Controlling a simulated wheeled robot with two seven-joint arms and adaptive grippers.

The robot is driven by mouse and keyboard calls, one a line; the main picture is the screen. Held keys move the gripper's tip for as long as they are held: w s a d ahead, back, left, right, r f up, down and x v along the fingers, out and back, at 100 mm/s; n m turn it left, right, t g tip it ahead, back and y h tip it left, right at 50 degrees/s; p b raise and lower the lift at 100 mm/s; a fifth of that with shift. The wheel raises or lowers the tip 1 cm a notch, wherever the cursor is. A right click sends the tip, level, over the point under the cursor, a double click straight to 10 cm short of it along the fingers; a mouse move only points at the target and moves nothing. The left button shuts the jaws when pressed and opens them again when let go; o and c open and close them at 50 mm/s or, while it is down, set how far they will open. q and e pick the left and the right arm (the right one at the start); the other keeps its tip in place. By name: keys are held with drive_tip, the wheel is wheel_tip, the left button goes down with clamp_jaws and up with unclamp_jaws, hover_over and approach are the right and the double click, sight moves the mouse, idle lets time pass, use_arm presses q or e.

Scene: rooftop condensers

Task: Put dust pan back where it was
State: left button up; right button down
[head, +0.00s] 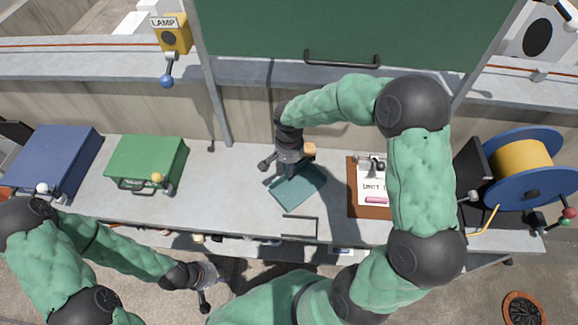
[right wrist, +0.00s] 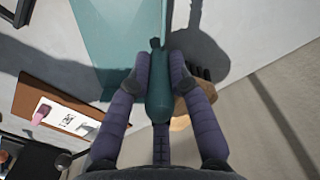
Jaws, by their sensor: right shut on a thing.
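The teal dust pan (head: 298,188) is over the middle of the grey workbench; I cannot tell whether it touches the top. My right gripper (head: 290,166) comes down at its back end. In the right wrist view, the dark teal handle (right wrist: 160,88) is between the two fingers of my right gripper (right wrist: 160,75), which is shut on it. The flat pan (right wrist: 115,35) extends beyond the fingers. My left gripper (head: 207,287) hangs in front of the bench's front edge, away from the pan, and its jaw state is unclear.
A tan object (head: 310,150) is close behind my right gripper, partly hidden. A clipboard (head: 355,200) lies right of the pan. A green case (head: 145,165) and a blue case (head: 55,160) stand left. A cable reel (head: 520,167) is far right. Bench left of the pan is clear.

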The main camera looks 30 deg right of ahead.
drive_tip(key=shift+f, duration=0.15)
drive_tip(key=c, duration=1.1)
unclamp_jaws()
drive_tip(key=shift+c, duration=0.2)
drive_tip(key=shift+r, duration=0.35)
wheel_tip(320, 180, up, 12)
drive_tip(key=p, duration=0.3)
drive_tip(key=shift+f, duration=0.2)
